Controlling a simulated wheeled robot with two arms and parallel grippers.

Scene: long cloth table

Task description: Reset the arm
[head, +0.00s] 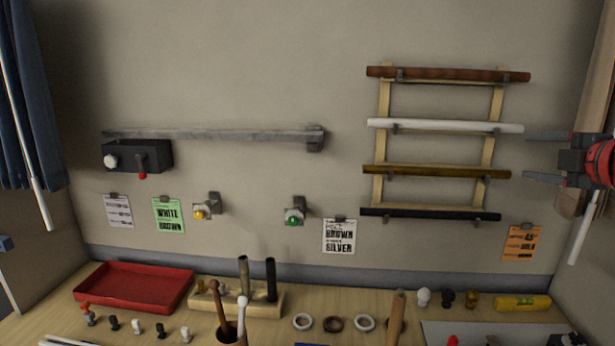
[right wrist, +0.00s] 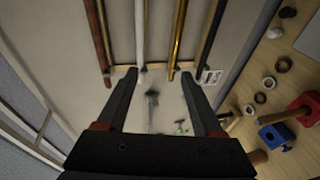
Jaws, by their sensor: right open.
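My right gripper (head: 528,157) comes in from the right edge in the head view, with its two dark fingers apart and nothing between them. It is in front of the wall, beside the right ends of the rods on a wooden rack (head: 379,150). In the right wrist view the fingers (right wrist: 158,80) are also spread and empty, pointing toward the rack. The rack bears a brown rod (head: 450,74), a white rod (head: 445,126), a gold-brown rod (head: 435,171) and a black rod (head: 430,214). My left gripper is not in view.
A grey rail (head: 220,134) and black box (head: 155,157) are on the wall. Below, the table bears a red tray (head: 133,288), a wooden holder (head: 264,302) with upright rods, several rings, knobs and a yellow level (head: 522,303). Blue curtain (head: 35,120) hangs left.

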